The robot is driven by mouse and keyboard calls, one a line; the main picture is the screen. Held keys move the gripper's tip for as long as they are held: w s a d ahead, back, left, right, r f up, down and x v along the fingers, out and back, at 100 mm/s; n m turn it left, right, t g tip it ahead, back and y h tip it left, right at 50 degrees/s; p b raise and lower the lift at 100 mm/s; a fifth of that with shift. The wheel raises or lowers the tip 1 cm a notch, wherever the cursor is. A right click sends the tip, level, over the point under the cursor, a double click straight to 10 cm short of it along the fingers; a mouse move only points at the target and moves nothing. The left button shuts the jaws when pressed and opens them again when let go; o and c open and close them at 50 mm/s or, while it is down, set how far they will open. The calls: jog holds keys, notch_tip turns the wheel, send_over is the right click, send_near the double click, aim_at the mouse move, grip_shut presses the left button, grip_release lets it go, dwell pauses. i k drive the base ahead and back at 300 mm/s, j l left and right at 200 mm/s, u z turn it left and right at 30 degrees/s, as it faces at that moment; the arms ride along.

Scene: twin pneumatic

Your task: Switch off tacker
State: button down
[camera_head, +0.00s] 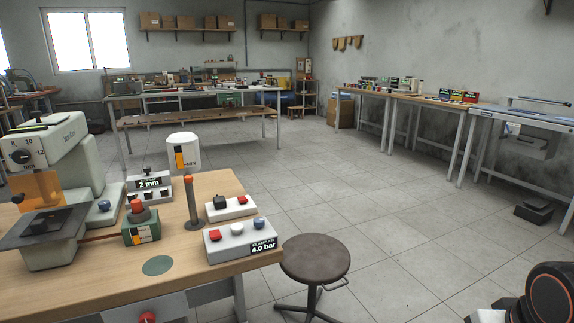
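No label that I can read says tacker. A pale bench machine (78,150) with a dial marked 8, 10, 12 mm, an orange guard and a dark plate stands at the left end of the near wooden bench. To its right are a green block (141,228) with a red-topped knob, a white box (148,188) labelled 2 mm, a white box (231,208) with a black and a red control, and a grey box (242,240) labelled clamp air 4.0 bar with red, white and blue buttons. Switch states cannot be told.
The wooden bench (184,278) has a red button (147,317) on its front edge. A dark post with an orange top (190,205) stands among the boxes. A round stool (315,258) stands close at the bench's right. Tiled floor (400,240) is open between stool and right-hand tables.

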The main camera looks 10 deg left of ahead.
aim_at(215, 234)
jog(key=u, duration=1.4)
